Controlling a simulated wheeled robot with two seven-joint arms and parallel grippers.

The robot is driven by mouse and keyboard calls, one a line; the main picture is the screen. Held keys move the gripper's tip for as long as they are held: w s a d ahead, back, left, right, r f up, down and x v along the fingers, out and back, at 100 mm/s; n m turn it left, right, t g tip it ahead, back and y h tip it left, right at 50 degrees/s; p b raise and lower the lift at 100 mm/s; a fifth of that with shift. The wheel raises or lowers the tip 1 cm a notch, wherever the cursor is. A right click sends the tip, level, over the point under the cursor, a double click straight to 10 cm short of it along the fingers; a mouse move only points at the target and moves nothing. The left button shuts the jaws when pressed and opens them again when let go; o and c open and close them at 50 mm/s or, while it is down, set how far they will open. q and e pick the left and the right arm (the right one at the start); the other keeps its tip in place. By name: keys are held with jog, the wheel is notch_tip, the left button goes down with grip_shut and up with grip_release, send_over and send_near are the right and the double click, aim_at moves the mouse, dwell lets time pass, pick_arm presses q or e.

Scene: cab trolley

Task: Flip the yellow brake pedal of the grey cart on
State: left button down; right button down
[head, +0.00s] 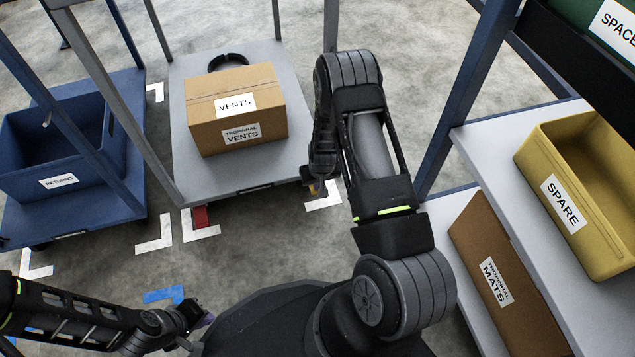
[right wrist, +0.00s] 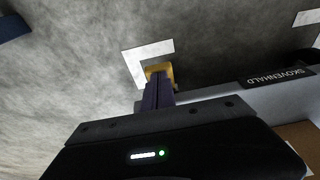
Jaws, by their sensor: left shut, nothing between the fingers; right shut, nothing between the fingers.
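The grey cart (head: 245,186) stands at the upper middle of the head view, with a carton on its deck. Its edge also shows in the right wrist view (right wrist: 225,92). The yellow brake pedal (right wrist: 168,70) shows in the right wrist view just beyond the fingertips of my right gripper (right wrist: 158,80), partly hidden by them. The gripper is shut and empty, at or very near the pedal; I cannot tell whether they touch. In the head view my right gripper (head: 315,186) is at the cart's front right corner. My left gripper (head: 200,322) is shut and empty, low at the left.
A carton marked VENTS (head: 200,132) and a black ring (head: 228,60) are on the cart. A red part (head: 200,217) shows under its front left. A blue trolley (head: 20,222) with a blue bin stands left. A shelf with a yellow bin (head: 535,160) stands right.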

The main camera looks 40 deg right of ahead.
pick_arm(q)
jog(key=shift+f, duration=0.1)
pick_arm(e)
jog(key=shift+s+f, duration=0.2)
pick_arm(q)
jog(key=shift+w+f+b, duration=0.15)
jog(key=shift+f+b, duration=0.65)
jog(key=shift+b, duration=0.05)
jog(key=shift+w+f+b, duration=0.15)
jog(key=shift+f+b, duration=0.65)
jog(key=shift+b, duration=0.05)
pick_arm(e)
jog(key=shift+s+a+f+t+h, duration=0.15)
jog(key=shift+s+f+t, duration=0.2)
jog(key=shift+f, duration=0.4)
jog(key=shift+s+a+f+t+h, duration=0.1)
jog(key=shift+s+f+t, duration=0.1)
jog(key=shift+f+t, duration=0.35)
jog(key=shift+s+a+f+t+h, duration=0.2)
jog(key=shift+s+f, duration=0.1)
jog(key=shift+f, duration=0.6)
jog(key=shift+d+r, duration=0.1)
